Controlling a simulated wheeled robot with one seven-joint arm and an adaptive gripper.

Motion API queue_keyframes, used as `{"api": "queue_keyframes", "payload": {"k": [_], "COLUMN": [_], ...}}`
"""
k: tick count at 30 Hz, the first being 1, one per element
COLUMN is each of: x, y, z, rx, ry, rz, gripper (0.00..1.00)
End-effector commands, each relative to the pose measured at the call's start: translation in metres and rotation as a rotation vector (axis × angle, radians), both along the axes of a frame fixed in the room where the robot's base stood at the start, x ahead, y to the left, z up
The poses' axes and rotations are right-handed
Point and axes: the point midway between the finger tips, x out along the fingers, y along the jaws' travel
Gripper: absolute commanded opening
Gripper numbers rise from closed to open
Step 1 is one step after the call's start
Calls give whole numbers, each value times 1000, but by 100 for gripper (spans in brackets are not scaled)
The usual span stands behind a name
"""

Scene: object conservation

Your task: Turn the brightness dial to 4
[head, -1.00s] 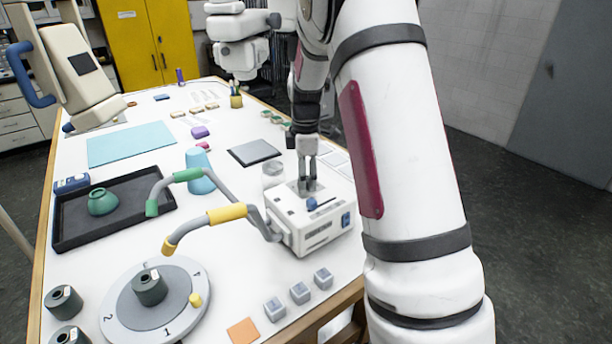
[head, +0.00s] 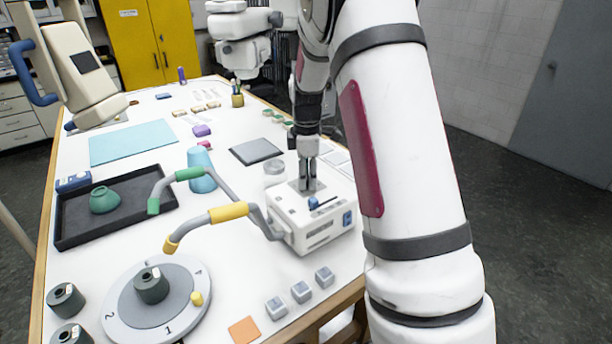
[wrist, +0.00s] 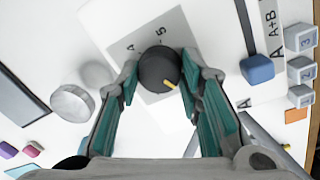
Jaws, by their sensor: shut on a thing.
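The brightness dial is a round black knob (wrist: 158,69) with a yellow pointer mark, on a grey label plate (wrist: 126,28) on top of the white box (head: 322,228). In the wrist view the yellow mark points to the lower right, and a 5 shows on the plate above the knob; another mark at its upper left is hard to read. My gripper (wrist: 159,72) has its teal-padded fingers on either side of the knob, shut on it. In the head view my gripper (head: 307,183) points down at the box top and hides the dial.
A blue slider (head: 313,202) sits beside the dial on the box. Several small grey cubes (head: 301,292) lie in front.

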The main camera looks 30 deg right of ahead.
Motion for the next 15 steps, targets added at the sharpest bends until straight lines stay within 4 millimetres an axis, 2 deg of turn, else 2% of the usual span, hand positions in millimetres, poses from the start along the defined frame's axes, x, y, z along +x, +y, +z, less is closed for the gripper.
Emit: {"api": "queue_keyframes", "payload": {"k": [5, 15], "x": [1, 2], "y": [0, 0], "z": [-1, -1], "rx": [-1, -1], "ry": [2, 0], "rz": [-100, -407], "gripper": [6, 6]}}
